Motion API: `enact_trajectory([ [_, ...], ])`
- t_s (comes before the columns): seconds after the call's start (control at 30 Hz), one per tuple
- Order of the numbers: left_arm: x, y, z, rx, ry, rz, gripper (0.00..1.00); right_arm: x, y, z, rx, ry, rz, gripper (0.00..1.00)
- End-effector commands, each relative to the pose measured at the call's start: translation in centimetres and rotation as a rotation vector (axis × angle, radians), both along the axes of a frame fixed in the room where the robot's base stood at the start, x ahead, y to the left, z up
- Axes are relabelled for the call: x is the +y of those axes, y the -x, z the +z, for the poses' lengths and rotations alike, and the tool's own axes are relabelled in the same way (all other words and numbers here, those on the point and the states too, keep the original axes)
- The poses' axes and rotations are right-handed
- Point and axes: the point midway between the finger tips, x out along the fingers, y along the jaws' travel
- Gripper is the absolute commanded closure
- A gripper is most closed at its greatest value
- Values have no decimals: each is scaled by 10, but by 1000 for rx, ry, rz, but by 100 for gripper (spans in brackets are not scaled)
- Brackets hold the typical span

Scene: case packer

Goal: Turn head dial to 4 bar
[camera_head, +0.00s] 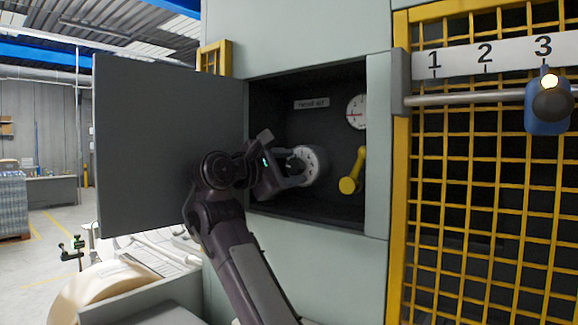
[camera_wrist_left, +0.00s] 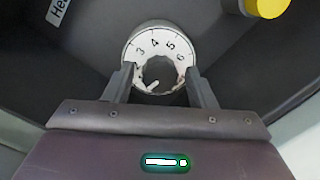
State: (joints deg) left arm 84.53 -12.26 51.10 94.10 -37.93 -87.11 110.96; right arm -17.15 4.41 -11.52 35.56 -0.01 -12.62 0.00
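The head dial (camera_head: 315,164) is a white round dial inside the open cabinet, with a dark knob at its centre. In the left wrist view the dial (camera_wrist_left: 148,45) shows the numbers 3, 4, 5 and 6 along its upper face. A white mark on the knob (camera_wrist_left: 160,71) points to the lower left, away from the 4. My left gripper (camera_head: 296,168) is in front of the dial. In the left wrist view its fingers (camera_wrist_left: 160,78) stand apart on either side of the knob, with visible gaps. My right gripper is not in view.
A round gauge (camera_head: 357,112) and a yellow handle (camera_head: 351,178) sit to the right of the dial in the cabinet. The grey cabinet door (camera_head: 150,150) stands open at left. A yellow mesh guard (camera_head: 480,200) and a rail with a blue slider (camera_head: 545,112) are at right.

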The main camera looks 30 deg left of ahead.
Motion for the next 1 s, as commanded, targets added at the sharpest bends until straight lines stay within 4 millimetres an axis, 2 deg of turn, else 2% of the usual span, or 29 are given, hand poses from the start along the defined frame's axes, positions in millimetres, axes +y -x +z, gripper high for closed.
enact_trajectory([
  [0.03,0,0,0,0,0,0,56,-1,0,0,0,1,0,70],
  [0.3,0,0,0,0,0,0,89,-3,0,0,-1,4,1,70],
  [0.63,0,0,-3,-3,-54,-1,89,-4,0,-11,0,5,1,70],
  [1.0,0,0,-7,-23,-327,-1,89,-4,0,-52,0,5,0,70],
])
